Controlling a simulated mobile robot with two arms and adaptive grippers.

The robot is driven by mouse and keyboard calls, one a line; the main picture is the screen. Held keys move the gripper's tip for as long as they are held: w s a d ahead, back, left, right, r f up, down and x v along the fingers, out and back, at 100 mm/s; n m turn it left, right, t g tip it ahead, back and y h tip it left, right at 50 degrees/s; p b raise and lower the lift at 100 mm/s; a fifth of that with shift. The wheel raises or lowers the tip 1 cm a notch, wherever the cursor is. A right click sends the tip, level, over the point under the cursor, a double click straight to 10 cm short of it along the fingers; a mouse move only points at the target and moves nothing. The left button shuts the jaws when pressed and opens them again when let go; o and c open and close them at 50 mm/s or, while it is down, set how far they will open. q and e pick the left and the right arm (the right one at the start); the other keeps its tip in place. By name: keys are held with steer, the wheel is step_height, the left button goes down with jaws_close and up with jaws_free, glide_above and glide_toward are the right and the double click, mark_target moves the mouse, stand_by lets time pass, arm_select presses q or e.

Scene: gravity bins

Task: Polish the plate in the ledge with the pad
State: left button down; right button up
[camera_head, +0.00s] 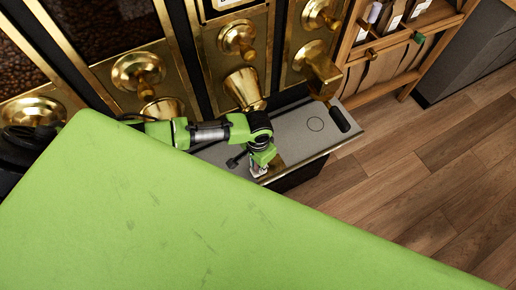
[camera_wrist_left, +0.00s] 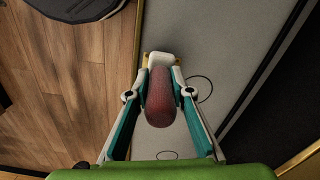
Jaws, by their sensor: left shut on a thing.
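The grey ledge (camera_head: 290,128) juts out below the brass fittings and also shows in the wrist view (camera_wrist_left: 225,30). My left gripper (camera_head: 258,170) is low over its front part, beside a brass-coloured patch (camera_head: 283,160); I cannot tell whether this patch is the plate. In the wrist view my left gripper (camera_wrist_left: 160,82) is shut on a reddish-brown rounded thing (camera_wrist_left: 160,100), which looks like the pad. A pale block (camera_wrist_left: 158,58) shows at the fingertips. Whether the pad touches the ledge is unclear. My right gripper is out of view.
A thin dark circle (camera_head: 315,124) marks the ledge, with a black bar (camera_head: 339,120) near its right end. A brass spout (camera_head: 320,72) overhangs it. A wooden rack (camera_head: 385,70) stands to the right. The wooden floor (camera_head: 430,170) is clear.

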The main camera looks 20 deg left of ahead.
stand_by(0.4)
arm_select(q)
steer(key=shift+f+b, duration=0.3)
steer(key=shift+f, duration=0.2)
steer(key=shift+w, duration=0.1)
steer(key=shift+w+d+r+b, duration=0.1)
steer(key=shift+w+d+b, duration=0.1)
steer(key=shift+w+d, duration=0.55)
steer(key=shift+w+d+r+b, duration=0.15)
steer(key=shift+w+d, duration=0.4)
steer(key=shift+w, duration=0.35)
steer(key=shift+f, duration=0.1)
steer(key=shift+w+d+f+b, duration=0.1)
steer(key=shift+w+d+b, duration=0.3)
steer(key=shift+w+d, duration=0.35)
steer(key=shift+w+d+b, duration=0.4)
steer(key=shift+w+d, duration=0.15)
steer(key=shift+w, duration=0.3)
